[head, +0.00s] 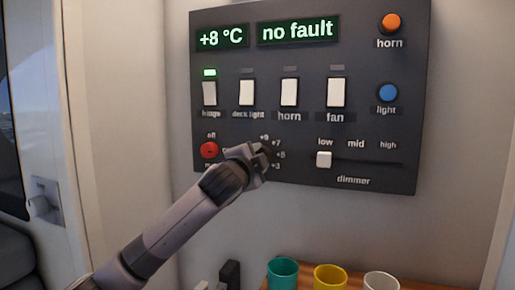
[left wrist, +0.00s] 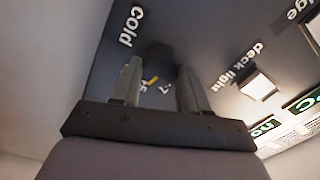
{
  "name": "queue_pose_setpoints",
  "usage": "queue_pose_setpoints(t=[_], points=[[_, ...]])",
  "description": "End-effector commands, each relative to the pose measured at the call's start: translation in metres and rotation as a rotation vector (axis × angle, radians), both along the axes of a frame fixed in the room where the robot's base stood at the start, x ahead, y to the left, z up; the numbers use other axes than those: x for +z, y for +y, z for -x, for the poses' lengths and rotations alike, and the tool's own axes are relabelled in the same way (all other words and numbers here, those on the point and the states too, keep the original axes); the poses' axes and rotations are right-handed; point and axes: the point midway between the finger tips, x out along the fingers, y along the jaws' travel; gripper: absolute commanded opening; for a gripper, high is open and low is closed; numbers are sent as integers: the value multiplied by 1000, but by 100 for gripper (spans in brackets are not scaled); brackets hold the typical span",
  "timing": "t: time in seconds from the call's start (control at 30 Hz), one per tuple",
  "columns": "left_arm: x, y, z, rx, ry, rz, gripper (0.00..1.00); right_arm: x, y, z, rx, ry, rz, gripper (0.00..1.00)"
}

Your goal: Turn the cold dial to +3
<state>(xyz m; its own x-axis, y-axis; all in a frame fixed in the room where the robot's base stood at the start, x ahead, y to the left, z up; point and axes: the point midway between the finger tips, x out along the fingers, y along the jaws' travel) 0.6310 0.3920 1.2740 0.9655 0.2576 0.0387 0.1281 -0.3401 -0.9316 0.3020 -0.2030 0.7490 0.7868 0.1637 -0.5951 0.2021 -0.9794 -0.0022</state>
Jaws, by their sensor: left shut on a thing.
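The cold dial (left wrist: 158,55) is a dark round knob between the fingers of my left gripper (left wrist: 160,85) in the left wrist view. A yellow mark shows on its edge, near small numbers that are partly hidden. The word "cold" is printed beside it. In the head view my left gripper (head: 262,157) is at the lower middle of the dark panel (head: 300,135) and hides the dial. The numbers +9, +7, +5 and +3 run down its right side. The green display (head: 222,38) reads +8 °C. My right gripper is not in view.
A red knob (head: 209,150) is just left of my gripper. The dimmer slider (head: 324,159) is to the right. A row of white switches (head: 289,92) is above. Teal (head: 283,272), yellow (head: 330,277) and white (head: 381,282) cups stand below the panel.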

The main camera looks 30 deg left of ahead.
Motion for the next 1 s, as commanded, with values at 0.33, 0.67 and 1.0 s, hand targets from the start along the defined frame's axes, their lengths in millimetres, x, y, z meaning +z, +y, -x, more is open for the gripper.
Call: queue_pose_setpoints(t=[0.33, 0.67, 1.0], points=[[0, 1, 0, 1, 73, -305, 14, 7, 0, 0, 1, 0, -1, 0], [0, 1, 0, 0, 117, -494, 14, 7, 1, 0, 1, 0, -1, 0], [0, 1, 0, 0, 136, -563, 14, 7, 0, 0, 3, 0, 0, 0]])
